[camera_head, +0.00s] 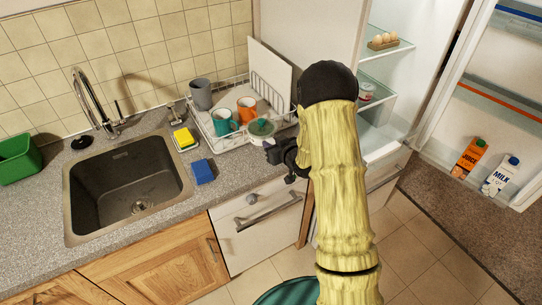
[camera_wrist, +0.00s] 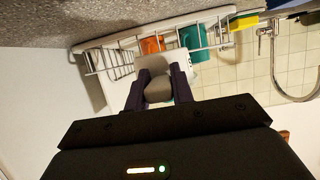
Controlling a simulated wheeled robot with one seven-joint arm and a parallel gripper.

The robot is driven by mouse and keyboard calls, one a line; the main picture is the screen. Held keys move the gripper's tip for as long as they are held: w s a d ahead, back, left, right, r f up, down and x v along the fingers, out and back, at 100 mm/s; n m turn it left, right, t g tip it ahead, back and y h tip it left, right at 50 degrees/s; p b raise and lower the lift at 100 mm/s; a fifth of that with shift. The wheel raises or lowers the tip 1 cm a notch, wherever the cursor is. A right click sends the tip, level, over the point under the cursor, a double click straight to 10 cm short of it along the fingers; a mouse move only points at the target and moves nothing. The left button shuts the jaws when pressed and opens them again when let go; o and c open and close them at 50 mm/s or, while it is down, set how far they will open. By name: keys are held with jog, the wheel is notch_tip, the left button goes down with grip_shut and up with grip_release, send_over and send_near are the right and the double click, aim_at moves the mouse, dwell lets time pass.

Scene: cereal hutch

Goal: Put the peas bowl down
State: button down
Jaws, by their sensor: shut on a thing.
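The peas bowl (camera_head: 262,129), whitish with a green top, is at the front right of the wire dish rack (camera_head: 213,129) in the head view. My gripper (camera_head: 277,148) meets its near right side, and the arm partly hides the area behind. In the wrist view my gripper (camera_wrist: 160,84) has its two dark fingers close around a small greyish part, with the whitish bowl (camera_wrist: 182,70) behind them. The gripper is shut on the bowl. I cannot tell whether the bowl touches the counter or hangs just above it.
The rack holds a grey cup (camera_head: 201,94), a teal mug (camera_head: 222,121) and an orange mug (camera_head: 246,108). A yellow sponge (camera_head: 184,137) and a blue sponge (camera_head: 202,171) lie left. The sink (camera_head: 130,185) is farther left. The open fridge (camera_head: 390,90) stands right. Counter (camera_head: 235,168) in front is clear.

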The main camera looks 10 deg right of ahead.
jog(key=shift+f, duration=1)
jog(key=shift+f+p, duration=0.6)
jog(key=shift+f, duration=1.5)
jog(key=shift+f, duration=0.15)
jog(key=c, duration=1.2)
grip_release()
